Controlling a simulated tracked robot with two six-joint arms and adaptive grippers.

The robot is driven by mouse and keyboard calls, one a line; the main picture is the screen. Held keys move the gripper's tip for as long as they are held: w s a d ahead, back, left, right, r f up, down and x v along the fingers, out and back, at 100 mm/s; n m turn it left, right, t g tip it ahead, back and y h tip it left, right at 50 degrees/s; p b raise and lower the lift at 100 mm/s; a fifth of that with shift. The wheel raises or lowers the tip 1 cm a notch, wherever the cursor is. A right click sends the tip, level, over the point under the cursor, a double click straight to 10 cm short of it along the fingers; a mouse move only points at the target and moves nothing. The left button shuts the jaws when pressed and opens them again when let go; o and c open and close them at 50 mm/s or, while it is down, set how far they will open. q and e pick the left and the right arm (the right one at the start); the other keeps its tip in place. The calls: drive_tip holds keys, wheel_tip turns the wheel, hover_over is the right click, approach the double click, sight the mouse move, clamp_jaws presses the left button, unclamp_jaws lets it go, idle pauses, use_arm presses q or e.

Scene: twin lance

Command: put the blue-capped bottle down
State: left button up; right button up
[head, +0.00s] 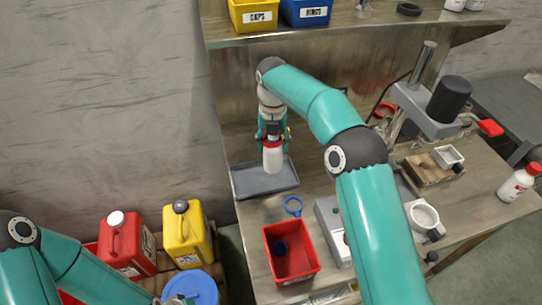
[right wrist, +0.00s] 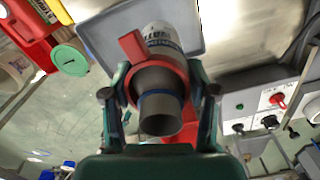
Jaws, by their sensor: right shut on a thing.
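My right gripper (head: 272,140) is shut on a bottle (head: 272,160) with a white lower body and a red upper part. The bottle hangs about upright over the grey tray (head: 250,190); I cannot tell whether its base touches the tray. In the right wrist view, my right gripper (right wrist: 160,100) has a finger on each side of the bottle's red collar (right wrist: 133,47). A grey neck with a blue band (right wrist: 160,98) points towards the camera, and the white labelled body (right wrist: 162,36) lies beyond it. My left arm's gripper end is cut off at the bottom edge.
A red bin (head: 290,255) and a blue ring (head: 293,206) lie in front of the tray. A grey control box (head: 330,220) and a press (head: 430,110) stand to the right. A shelf (head: 330,28) with yellow and blue bins hangs above. Red and yellow cans stand at left.

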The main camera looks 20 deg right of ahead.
sight(273, 152)
drive_tip(key=shift+f, duration=2.05)
drive_tip(key=o, duration=1.4)
drive_tip(key=shift+s, duration=0.1)
drive_tip(key=shift+r, duration=0.5)
wheel_tip(273, 152, up, 11)
drive_tip(key=shift+a+r+p, duration=0.1)
drive_tip(key=shift+p, duration=0.7)
